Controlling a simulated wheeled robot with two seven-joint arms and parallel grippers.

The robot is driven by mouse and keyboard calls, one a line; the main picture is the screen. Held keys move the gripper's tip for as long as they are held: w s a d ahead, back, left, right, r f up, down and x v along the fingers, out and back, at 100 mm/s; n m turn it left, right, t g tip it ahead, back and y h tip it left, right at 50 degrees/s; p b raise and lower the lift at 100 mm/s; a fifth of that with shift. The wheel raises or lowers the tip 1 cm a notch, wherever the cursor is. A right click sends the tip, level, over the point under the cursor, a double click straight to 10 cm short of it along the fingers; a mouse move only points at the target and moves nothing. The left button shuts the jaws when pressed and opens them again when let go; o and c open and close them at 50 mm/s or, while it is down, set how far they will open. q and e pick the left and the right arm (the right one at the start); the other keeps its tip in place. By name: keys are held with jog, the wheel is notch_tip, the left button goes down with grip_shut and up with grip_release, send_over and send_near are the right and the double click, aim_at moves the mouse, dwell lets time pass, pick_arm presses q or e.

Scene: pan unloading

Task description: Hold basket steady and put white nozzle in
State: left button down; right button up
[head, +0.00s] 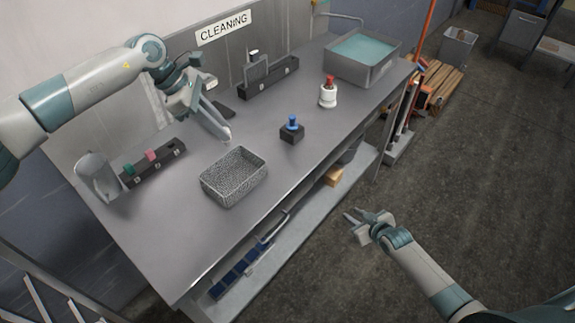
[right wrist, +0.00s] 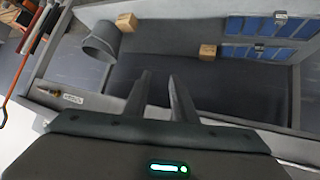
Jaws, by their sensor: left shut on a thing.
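The grey mesh basket (head: 234,192) stands upright on the metal table, near its front edge, and looks empty. My left gripper (head: 226,134) is above the table just behind the basket, pointing down to the right.
A black rack with green and red pieces (head: 152,163) and a metal cup (head: 95,178) stand left of the basket. A black block with a blue knob (head: 291,132), a white bottle (head: 327,96) and a tub of teal liquid (head: 365,73) stand to the right.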

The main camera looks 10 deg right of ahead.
jog(key=w+a+r+y, duration=0.1)
jog(key=w+a+r, duration=0.1)
jog(key=r, duration=0.4)
jog(key=w+a+r+n+t+y, duration=0.1)
jog(key=w+a+r, duration=0.1)
jog(key=a+r, duration=0.2)
jog(key=w+a+r+n+t+y, duration=0.1)
jog(key=w+a+r, duration=0.1)
jog(key=r, duration=0.5)
jog(key=shift+w+a+r+y, duration=0.3)
jog(key=shift+w+a, duration=0.1)
jog(key=shift+a, duration=0.2)
jog(key=a+r+y, duration=0.1)
jog(key=a+r, duration=0.2)
jog(key=a, duration=0.1)
jog(key=s+a+r+n+y, duration=0.1)
jog(key=a+r, duration=0.1)
jog(key=a, duration=0.2)
jog(key=a+r+n+y, duration=0.1)
jog(key=a+r, duration=0.2)
jog(key=a, duration=0.1)
jog(key=shift+s+a+r+g+y, duration=0.3)
jog(key=shift+a+r+y, duration=0.05)
jog(key=shift+a+y, duration=0.05)
jog(key=shift+w, duration=0.1)
jog(key=shift+x, duration=5.95)
jog(key=shift+c, duration=0.7)
grip_shut()
pick_arm(q)
jog(key=shift+f, duration=2.2)
